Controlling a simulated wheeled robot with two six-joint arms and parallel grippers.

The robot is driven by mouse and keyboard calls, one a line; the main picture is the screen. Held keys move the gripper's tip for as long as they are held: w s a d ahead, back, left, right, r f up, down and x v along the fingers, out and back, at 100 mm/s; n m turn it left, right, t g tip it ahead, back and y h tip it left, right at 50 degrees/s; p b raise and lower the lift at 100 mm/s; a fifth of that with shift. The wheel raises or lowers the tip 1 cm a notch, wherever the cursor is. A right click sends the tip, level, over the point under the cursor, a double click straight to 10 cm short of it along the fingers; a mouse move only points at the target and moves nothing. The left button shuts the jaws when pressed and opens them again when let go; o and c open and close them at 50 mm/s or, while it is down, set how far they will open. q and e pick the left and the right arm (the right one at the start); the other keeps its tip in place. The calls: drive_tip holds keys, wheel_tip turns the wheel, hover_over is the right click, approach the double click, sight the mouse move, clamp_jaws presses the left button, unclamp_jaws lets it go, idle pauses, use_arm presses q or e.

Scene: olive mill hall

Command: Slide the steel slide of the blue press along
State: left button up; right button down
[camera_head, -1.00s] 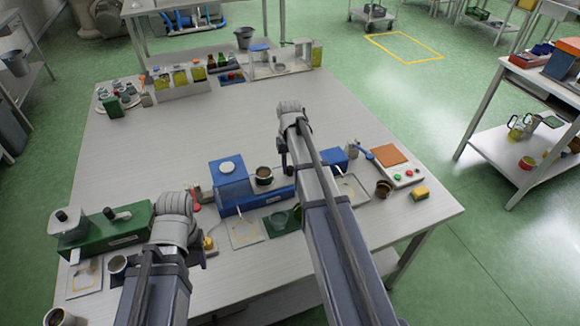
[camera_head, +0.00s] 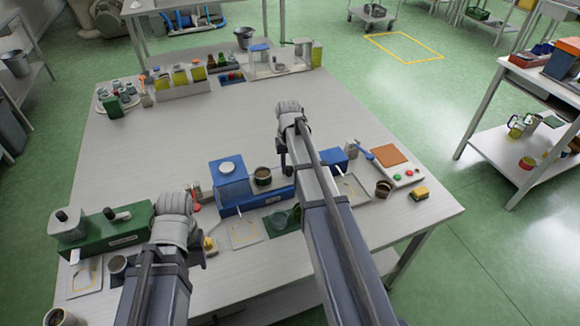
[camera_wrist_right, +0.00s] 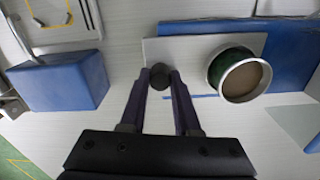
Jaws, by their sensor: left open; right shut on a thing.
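The blue press (camera_head: 232,186) stands at the near side of the table, with its tall blue block at left and a low blue base running right. In the right wrist view its steel slide (camera_wrist_right: 190,46) is a flat grey plate over the blue base. A round cup (camera_wrist_right: 240,75) with brown contents stands on the plate. My right gripper (camera_wrist_right: 160,80) is shut on the dark round knob (camera_wrist_right: 159,71) at the slide's end. In the head view my right arm hides this knob. My left gripper (camera_head: 197,252) is open, left of the press, its fingertips mostly hidden.
A green press (camera_head: 105,232) stands at left. A blue block (camera_wrist_right: 62,82) lies beside my right gripper. A scale with an orange plate (camera_head: 389,155) and a yellow sponge (camera_head: 418,194) are at right. The table's middle is clear.

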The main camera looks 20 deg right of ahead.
use_arm(q)
drive_tip(key=shift+d, duration=0.1)
use_arm(e)
drive_tip(key=a, duration=1.1)
drive_tip(key=shift+w, duration=0.3)
drive_tip(key=shift+a, duration=0.1)
drive_tip(key=c, duration=0.6)
unclamp_jaws()
